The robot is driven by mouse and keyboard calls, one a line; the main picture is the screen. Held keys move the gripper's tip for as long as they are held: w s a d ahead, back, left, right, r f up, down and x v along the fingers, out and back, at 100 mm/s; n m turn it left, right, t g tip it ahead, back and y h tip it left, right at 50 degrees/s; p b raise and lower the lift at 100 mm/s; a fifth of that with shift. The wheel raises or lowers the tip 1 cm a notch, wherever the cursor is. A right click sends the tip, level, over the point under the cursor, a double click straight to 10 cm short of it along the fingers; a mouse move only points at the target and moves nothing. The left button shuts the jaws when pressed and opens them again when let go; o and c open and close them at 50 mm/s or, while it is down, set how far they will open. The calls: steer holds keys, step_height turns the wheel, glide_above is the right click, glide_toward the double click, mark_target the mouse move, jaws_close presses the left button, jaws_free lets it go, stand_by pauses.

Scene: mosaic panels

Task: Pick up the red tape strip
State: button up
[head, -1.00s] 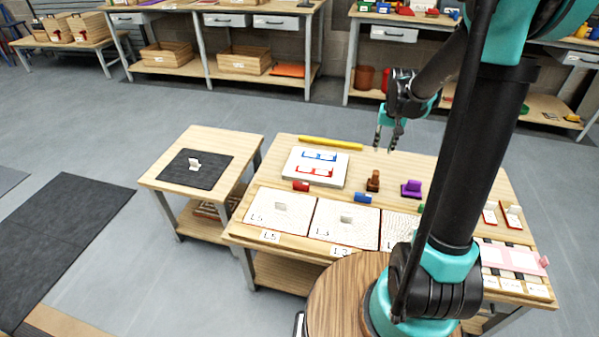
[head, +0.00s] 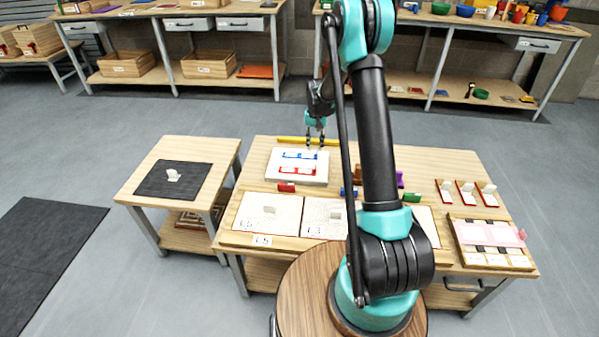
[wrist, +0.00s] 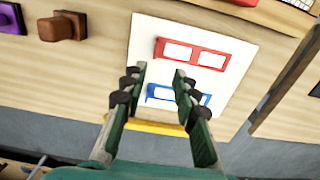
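The red tape strip (head: 297,170), a red frame around two white patches, lies on a white board (head: 323,178) on the main table. It also shows in the wrist view (wrist: 193,53). A similar blue strip (head: 299,156) lies behind it on the board and is nearer my gripper in the wrist view (wrist: 178,95). My gripper (head: 315,143) is above the board's back right part. In the wrist view its two fingers (wrist: 160,73) are apart with nothing between them, pointing toward the red strip without touching it.
A yellow bar (head: 292,140) lies behind the board. A small red block (head: 286,187) and white panels (head: 268,215) are in front. Brown and purple blocks (wrist: 13,18) stand beside the board. A side table (head: 213,158) stands left.

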step_height(320, 180, down, 7)
steer(key=shift+s+d+f, duration=0.15)
steer(key=shift+f, duration=1.25)
steer(key=shift+s+d+f, duration=0.1)
steer(key=shift+d+f, duration=0.05)
steer(key=shift+f, duration=1.25)
steer(key=shift+c, duration=0.3)
jaws_close()
